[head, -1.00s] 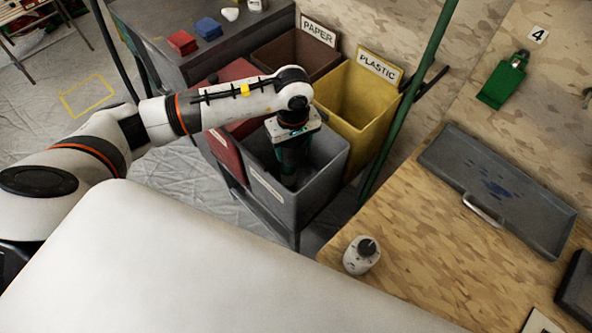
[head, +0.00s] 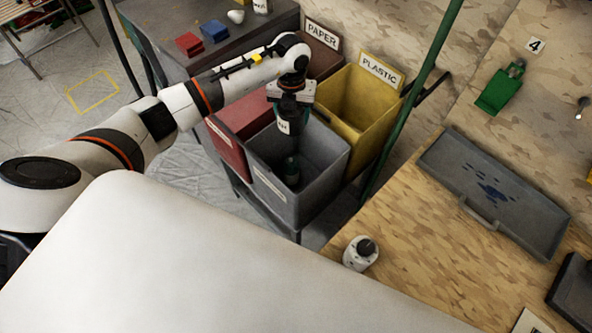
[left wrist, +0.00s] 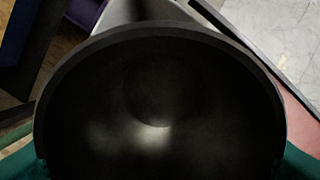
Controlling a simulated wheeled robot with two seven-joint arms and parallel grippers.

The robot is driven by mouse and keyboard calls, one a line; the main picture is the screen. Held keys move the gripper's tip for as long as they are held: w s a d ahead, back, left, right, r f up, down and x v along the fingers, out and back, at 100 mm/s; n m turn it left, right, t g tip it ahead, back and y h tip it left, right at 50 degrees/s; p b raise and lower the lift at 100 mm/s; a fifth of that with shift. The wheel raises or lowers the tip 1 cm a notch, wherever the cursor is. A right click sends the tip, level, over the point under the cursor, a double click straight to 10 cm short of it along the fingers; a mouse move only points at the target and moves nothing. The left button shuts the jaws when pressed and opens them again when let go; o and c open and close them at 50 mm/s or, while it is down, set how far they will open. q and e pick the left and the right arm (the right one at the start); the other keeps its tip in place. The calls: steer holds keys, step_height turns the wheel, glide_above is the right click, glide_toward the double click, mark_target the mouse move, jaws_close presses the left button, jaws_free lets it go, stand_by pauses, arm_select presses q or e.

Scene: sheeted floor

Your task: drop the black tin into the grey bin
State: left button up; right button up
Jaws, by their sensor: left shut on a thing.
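The black tin (left wrist: 160,100) fills most of the left wrist view as a dark round end, with my green fingers at its lower left and lower right. My left gripper (head: 291,160) is shut on it. In the head view the gripper hangs down over the grey bin (head: 272,193), its lower end within the outline of the bin's opening. There the tin is too dark to tell from the fingers. The bin's back sign is mostly hidden behind the gripper. My right gripper is not in view.
The red bin (head: 228,147) is left of the grey one, the yellow PLASTIC bin (head: 385,130) right, the brown PAPER bin (head: 322,60) behind. A green post (head: 412,95) stands close on the right.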

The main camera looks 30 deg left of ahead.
arm_select(q)
steer(key=shift+w+a+n, duration=0.15)
steer(key=shift+w+n, duration=0.1)
steer(key=shift+n, duration=0.75)
step_height(320, 180, down, 6)
steer(key=b, duration=0.4)
steer(key=o, duration=1.1)
step_height(320, 180, up, 12)
steer(key=shift+r+b, duration=0.1)
steer(key=shift+b, duration=0.95)
